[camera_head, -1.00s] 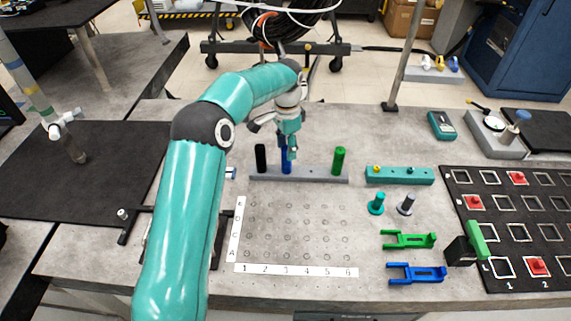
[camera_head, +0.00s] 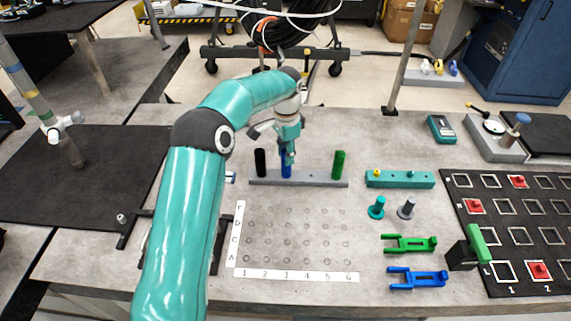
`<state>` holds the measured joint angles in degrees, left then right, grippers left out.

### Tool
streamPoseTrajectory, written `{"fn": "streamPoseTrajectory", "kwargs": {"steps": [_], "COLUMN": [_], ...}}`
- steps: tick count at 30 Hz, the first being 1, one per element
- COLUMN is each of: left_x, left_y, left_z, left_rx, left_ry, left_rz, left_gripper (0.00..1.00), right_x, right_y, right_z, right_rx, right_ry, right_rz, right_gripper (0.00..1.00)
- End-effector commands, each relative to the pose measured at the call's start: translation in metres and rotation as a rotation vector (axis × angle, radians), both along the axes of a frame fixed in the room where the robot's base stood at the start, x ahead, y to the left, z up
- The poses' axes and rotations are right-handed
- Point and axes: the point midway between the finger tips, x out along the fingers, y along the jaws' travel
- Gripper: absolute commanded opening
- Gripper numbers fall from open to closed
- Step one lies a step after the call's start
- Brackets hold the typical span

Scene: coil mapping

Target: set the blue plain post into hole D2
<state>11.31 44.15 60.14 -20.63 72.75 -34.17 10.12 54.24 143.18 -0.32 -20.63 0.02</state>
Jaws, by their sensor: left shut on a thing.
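The blue plain post (camera_head: 286,170) stands upright in the grey rack (camera_head: 318,182), between a black post (camera_head: 261,162) and a green post (camera_head: 340,164). My left gripper (camera_head: 288,157) comes down from above and is shut on the upper part of the blue post, hiding its top. The hole grid (camera_head: 295,235) lies in front of the rack, with row letters on a strip at its left and column numbers 1 to 6 along its front. Hole D2 (camera_head: 268,227) looks empty. My right gripper is not in view.
To the right are a teal block (camera_head: 400,179), a teal peg (camera_head: 377,208) and a grey peg (camera_head: 407,208). Green (camera_head: 410,244) and blue (camera_head: 418,278) forked parts lie in front of them. A black board (camera_head: 510,235) is at far right. The grid area is clear.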

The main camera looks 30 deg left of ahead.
Motion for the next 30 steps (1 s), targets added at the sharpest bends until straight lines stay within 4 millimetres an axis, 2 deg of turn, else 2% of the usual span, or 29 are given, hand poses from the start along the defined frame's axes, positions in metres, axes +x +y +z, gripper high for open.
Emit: {"fn": "streamPoseTrajectory", "kwargs": {"steps": [30], "left_x": [0.000], "left_y": [0.000], "left_z": [0.024], "left_rx": [0.000], "left_ry": [-0.002], "left_rz": [0.000], "left_gripper": [0.00], "right_x": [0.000], "right_y": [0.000], "right_z": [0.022], "right_rx": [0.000], "right_ry": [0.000], "right_rz": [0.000], "right_gripper": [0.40]}}
